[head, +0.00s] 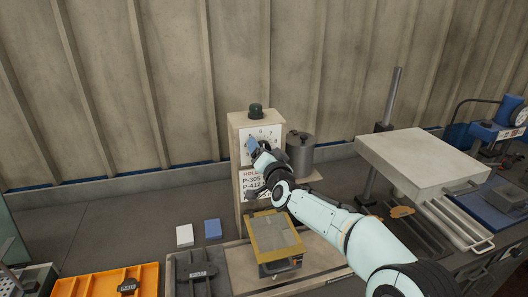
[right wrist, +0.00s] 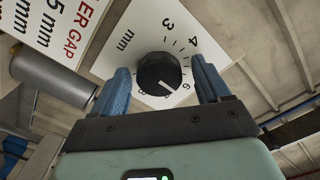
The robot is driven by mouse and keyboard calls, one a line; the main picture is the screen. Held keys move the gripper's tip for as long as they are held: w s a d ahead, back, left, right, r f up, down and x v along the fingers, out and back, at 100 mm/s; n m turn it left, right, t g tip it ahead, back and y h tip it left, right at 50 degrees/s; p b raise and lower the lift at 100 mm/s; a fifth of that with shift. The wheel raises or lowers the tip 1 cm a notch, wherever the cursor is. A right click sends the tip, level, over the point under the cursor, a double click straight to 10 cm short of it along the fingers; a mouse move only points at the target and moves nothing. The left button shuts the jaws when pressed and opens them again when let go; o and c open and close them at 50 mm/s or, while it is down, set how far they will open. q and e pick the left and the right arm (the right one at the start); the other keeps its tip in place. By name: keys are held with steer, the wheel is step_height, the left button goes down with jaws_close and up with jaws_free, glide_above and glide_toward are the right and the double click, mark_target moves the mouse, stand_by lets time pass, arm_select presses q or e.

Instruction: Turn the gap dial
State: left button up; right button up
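The gap dial is a round black knob (right wrist: 159,73) with a white pointer line, on a white face (right wrist: 190,35) marked with numbers and "mm". In the right wrist view the pointer aims toward the lower right, near the 6. My right gripper (right wrist: 160,82) is open, with its blue fingers on either side of the knob; I cannot tell if they touch it. In the head view my right gripper (head: 254,147) is in front of the dial face (head: 271,132) on the beige machine (head: 237,128) and hides the knob. My left gripper is not in view.
A grey cylinder (head: 300,155) stands right of the dial panel. A yellow block fixture (head: 272,240) sits below it. White and blue blocks (head: 213,229) lie on the bench at left, near an orange tray (head: 95,285). A raised grey plate (head: 422,160) stands at right.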

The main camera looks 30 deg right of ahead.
steer(key=shift+s, duration=0.1)
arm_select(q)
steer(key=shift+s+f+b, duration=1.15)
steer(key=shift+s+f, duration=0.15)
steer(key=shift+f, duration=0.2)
arm_select(e)
steer(key=v, duration=1.3)
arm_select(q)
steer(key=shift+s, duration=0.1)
arm_select(e)
steer(key=shift+s+f, duration=0.15)
